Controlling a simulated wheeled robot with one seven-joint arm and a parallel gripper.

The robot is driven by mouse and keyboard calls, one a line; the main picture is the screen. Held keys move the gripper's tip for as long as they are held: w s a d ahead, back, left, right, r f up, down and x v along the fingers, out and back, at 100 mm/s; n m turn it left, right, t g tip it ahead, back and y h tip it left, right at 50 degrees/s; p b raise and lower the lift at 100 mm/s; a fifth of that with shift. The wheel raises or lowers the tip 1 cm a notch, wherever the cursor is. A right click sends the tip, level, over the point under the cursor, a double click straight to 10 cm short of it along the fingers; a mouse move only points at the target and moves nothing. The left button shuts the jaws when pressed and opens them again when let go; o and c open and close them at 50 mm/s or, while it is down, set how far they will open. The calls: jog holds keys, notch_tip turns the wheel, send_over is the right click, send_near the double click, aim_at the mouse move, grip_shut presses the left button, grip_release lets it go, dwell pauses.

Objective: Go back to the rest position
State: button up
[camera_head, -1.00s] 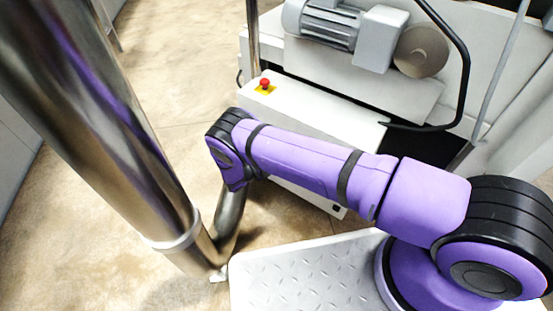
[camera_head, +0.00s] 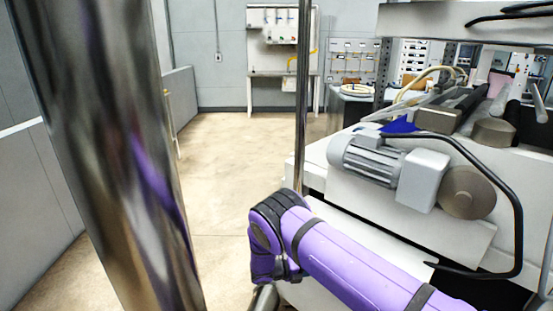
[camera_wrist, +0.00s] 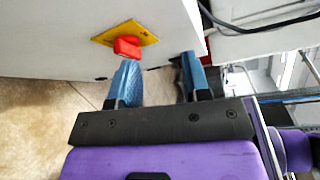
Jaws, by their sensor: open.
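My gripper (camera_wrist: 160,66) shows in the wrist view with its two blue fingers apart and nothing between them. A red button (camera_wrist: 127,46) on a yellow plate (camera_wrist: 138,33) sits on a pale panel just beyond the left fingertip. I cannot tell whether that finger touches it. In the head view, my purple arm reaches in from the bottom beside the sheeter (camera_head: 430,222), and my gripper is hidden there.
The sheeter's grey motor (camera_head: 366,160) and round brown disc (camera_head: 467,192) stick out to the right of my arm, with a curved black bar (camera_head: 515,215) around them. Open floor (camera_head: 235,150) lies behind and left. Low grey partitions (camera_head: 45,190) stand at the left.

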jog(key=s+d+r+m+g+y, duration=0.2)
jog(key=d+r+m+y, duration=0.3)
jog(key=r, duration=0.8)
jog(key=s+d+r+m+g+y, duration=0.1)
jog(key=s+d+r+m, duration=0.15)
jog(key=r+m, duration=0.8)
jog(key=s+d+r+m+g+y, duration=0.2)
jog(key=d+r+m+y, duration=0.15)
jog(key=r, duration=1.35)
jog(key=s+d+r+m+t+y, duration=0.2)
jog(key=s+d+r+m+y, duration=0.15)
jog(key=s+r+m, duration=0.55)
jog(key=s+d+r+m+t+y, duration=0.3)
jog(key=s+r, duration=0.4)
jog(key=s, duration=0.7)
jog(key=s+m+t, duration=0.1)
jog(key=s+m, duration=0.3)
jog(key=s, duration=0.5)
jog(key=shift+s+d+f+m+t, duration=0.2)
jog(key=shift+f+m+t, duration=0.1)
jog(key=shift+t, duration=0.1)
jog(key=shift+w, duration=0.1)
